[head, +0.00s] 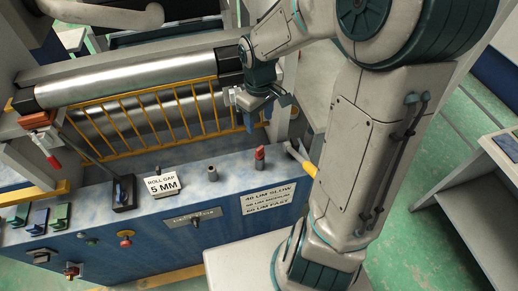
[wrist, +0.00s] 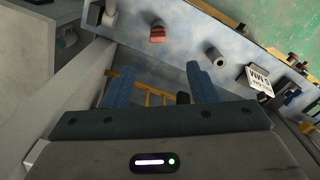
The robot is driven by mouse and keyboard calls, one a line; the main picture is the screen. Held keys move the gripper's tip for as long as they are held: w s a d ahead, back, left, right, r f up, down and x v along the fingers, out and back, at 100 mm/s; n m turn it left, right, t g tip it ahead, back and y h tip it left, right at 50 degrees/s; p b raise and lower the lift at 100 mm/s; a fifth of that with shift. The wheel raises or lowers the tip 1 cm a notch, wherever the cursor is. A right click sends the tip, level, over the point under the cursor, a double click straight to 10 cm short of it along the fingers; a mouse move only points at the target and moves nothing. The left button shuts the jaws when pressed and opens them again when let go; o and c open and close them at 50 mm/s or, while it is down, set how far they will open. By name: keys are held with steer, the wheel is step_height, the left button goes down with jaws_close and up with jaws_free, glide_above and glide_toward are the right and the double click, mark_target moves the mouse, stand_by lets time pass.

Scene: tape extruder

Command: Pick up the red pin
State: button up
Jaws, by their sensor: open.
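The red pin (head: 260,155) stands on the blue machine's top ledge in the head view, at the right part of the ledge. It also shows in the wrist view (wrist: 157,34), near the top middle. My gripper (wrist: 154,72) is open, with its two blue fingers apart and nothing between them. In the wrist view the pin lies beyond the fingertips, roughly between their lines. In the head view my gripper (head: 250,117) is above and behind the ledge, by the end of the steel roller, apart from the pin.
A grey socket (head: 212,173) and a "5 MM" sign (head: 163,184) stand left of the pin on the ledge. A yellow guard rail (head: 150,116) and a steel roller (head: 130,79) lie behind it. A black lever (head: 123,190) stands further left.

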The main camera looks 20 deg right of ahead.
mark_target(260, 148)
steer(key=f, duration=1.2)
steer(key=shift+w+d+b, duration=0.1)
steer(key=shift+d+b, duration=0.1)
steer(key=shift+b, duration=0.1)
steer(key=shift+f, duration=0.2)
jaws_close()
stand_by(0.3)
steer(key=shift+r, duration=0.15)
